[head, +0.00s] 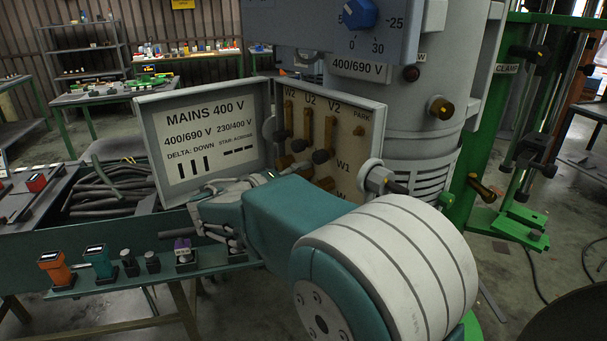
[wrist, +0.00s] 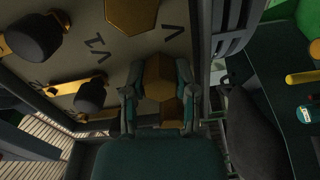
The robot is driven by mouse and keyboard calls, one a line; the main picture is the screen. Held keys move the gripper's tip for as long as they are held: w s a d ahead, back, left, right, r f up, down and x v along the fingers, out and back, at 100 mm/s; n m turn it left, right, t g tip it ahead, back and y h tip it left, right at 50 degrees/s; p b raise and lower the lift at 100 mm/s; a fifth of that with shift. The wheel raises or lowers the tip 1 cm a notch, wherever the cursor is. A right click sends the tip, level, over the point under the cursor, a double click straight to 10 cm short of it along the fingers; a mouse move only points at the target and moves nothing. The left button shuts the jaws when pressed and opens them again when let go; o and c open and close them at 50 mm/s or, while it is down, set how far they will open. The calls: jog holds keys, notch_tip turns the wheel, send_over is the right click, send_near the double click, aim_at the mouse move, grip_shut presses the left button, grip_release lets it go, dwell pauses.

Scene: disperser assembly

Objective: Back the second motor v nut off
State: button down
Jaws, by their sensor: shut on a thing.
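In the wrist view, my gripper (wrist: 160,75) is shut on a brass hex nut (wrist: 158,72), with one finger on each side. The nut is close to the pale terminal board (wrist: 112,62), near a printed V. Another large brass hex piece (wrist: 132,14) shows at the top edge of that view. In the head view, the terminal board (head: 345,125) stands in the open box under W2, U2 and V2 marks. My own arm covers its lower part there, so the held nut is hidden. Whether the thread is still engaged cannot be told.
Dark-knobbed brass links (wrist: 90,95) sit on the board beside my gripper. The open box lid (head: 205,135) with the MAINS 400 V label stands left of the board. A tool ledge (head: 150,275) runs lower left. The grey motor body (head: 425,150) is at right.

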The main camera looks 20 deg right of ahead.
jog(key=n, duration=0.4)
jog(key=shift+a+f, duration=0.15)
jog(key=shift+f, duration=0.05)
jog(key=shift+n, duration=1.4)
jog(key=shift+f, duration=0.1)
jog(key=shift+c, duration=2)
grip_release()
jog(key=shift+a, duration=0.1)
jog(key=shift+r, duration=0.2)
